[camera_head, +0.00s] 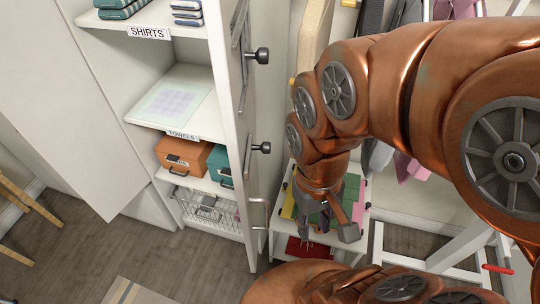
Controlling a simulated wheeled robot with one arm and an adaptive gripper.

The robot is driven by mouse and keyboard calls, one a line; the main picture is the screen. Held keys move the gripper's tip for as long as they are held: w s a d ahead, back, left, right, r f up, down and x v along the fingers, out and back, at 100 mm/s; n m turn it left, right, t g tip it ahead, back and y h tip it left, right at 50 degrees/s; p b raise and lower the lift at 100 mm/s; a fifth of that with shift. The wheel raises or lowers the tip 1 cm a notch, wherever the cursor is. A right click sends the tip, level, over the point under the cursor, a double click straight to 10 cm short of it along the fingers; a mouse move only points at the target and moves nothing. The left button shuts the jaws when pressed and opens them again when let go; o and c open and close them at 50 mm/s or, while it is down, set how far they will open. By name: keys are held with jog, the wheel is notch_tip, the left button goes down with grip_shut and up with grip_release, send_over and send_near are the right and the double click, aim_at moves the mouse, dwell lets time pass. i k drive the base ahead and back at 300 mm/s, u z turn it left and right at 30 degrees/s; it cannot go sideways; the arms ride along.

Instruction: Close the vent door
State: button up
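A tall white cabinet stands open at the left. One narrow white door (251,180) is swung outward and seen almost edge-on, with black knobs (262,147) and a metal handle (258,213) on it. A wide white panel (60,90), which looks like another open door, is on the left. I cannot tell for sure which one is the vent door, as no vent slats show clearly. My gripper (336,226) points down to the right of the narrow door, apart from it. Its fingers look spread and empty.
Shelves hold folded shirts (125,8), a towel shelf (172,104), orange (183,156) and teal boxes, and a wire basket (208,207). A low white unit with coloured items (313,247) is below my gripper. Clothes hang behind my arm.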

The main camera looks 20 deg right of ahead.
aim_at(224, 19)
jog(key=z, duration=0.65)
jog(key=k, duration=0.9)
jog(key=u, duration=1.35)
